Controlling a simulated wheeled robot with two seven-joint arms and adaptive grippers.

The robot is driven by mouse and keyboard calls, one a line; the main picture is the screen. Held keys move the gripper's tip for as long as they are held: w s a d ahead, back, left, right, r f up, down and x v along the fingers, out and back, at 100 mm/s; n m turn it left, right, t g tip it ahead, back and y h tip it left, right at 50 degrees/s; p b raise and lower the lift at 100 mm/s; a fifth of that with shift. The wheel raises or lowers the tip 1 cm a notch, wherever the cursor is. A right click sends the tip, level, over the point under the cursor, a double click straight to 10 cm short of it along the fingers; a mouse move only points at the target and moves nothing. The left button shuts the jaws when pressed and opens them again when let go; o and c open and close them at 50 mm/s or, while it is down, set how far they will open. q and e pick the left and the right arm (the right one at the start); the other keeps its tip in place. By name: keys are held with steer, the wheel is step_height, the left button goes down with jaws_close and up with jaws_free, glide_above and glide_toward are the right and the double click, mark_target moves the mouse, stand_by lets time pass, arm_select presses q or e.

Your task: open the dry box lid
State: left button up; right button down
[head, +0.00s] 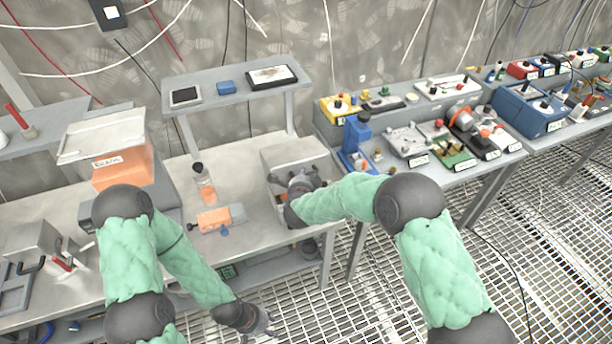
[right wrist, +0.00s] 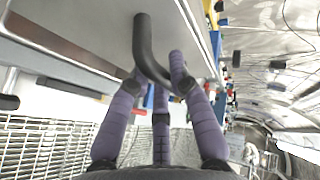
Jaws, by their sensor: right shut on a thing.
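The dry box appears to be the pale grey box (head: 287,158) near the right end of the workbench. My right gripper (head: 302,186) is at its front and hides much of it. In the right wrist view a black curved handle (right wrist: 143,42) sticks out from a flat grey panel (right wrist: 90,22). The fingers of my right gripper (right wrist: 165,80) close around the lower bend of this handle. I cannot tell a gap at the lid. My left gripper (head: 266,324) hangs low over the floor grating, clear of the bench, with its fingers spread and empty.
A raised shelf (head: 222,97) is behind. Benches with devices (head: 457,150) stand right. Grating floor lies in front.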

mark_target(298, 161)
steer(key=r+p, duration=0.1)
steer(key=w+p, duration=0.1)
steer(key=r+g+p, duration=0.1)
steer(key=shift+w+a+r, duration=0.25)
steer(key=shift+w+r, duration=0.05)
steer(key=shift+w, duration=0.05)
steer(key=shift+w+a+r+p, duration=0.25)
steer(key=shift+w+r+p, duration=0.4)
steer(key=shift+w, duration=0.05)
steer(key=shift+w+a+r+p, duration=0.25)
steer(key=shift+w+r+p, duration=0.25)
steer(key=shift+w+r, duration=0.3)
steer(key=shift+w+f, duration=0.1)
steer(key=c, duration=1.1)
jaws_free()
steer(key=v, duration=1.2)
